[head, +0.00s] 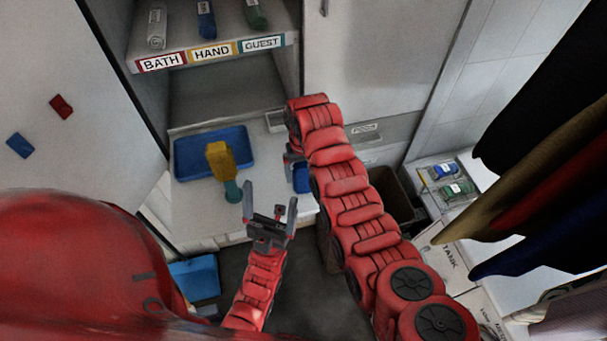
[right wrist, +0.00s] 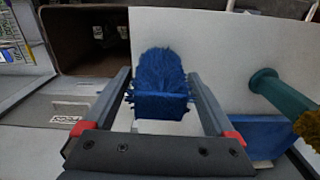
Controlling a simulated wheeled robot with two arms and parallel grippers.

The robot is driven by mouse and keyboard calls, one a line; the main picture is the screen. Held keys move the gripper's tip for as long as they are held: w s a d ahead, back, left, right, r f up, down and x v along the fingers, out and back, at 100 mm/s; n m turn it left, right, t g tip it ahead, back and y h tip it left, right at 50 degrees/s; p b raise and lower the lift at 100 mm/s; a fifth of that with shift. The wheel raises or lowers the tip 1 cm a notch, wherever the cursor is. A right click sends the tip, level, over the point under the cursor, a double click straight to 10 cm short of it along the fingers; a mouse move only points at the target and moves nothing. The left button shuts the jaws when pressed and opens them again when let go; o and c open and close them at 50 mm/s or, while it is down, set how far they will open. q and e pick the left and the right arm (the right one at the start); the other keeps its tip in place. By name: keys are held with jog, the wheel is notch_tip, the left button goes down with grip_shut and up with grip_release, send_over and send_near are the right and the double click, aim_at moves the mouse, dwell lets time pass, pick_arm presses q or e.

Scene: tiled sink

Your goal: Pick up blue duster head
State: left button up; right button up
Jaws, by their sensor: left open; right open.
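The blue duster head (right wrist: 160,72) is a fuzzy blue block on the white counter. In the right wrist view it lies between the two fingers of my right gripper (right wrist: 160,84), which is open around it; I cannot tell if either finger touches it. In the head view the blue duster head (head: 302,178) is partly hidden by my right arm, and the right gripper (head: 291,160) is mostly hidden too. My left gripper (head: 268,214) is open and empty, with its fingers pointing up near the counter's front edge.
A blue tray (head: 187,158) holds a yellow duster head (head: 221,160) with a teal handle (head: 233,191), left of my right gripper. A brown bin (head: 402,190) stands to the right. A shelf (head: 212,53) with rolled towels is above. Dark hanging cloths (head: 540,150) are at the right.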

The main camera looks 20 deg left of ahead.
jog(key=shift+f, duration=1.15)
grip_shut()
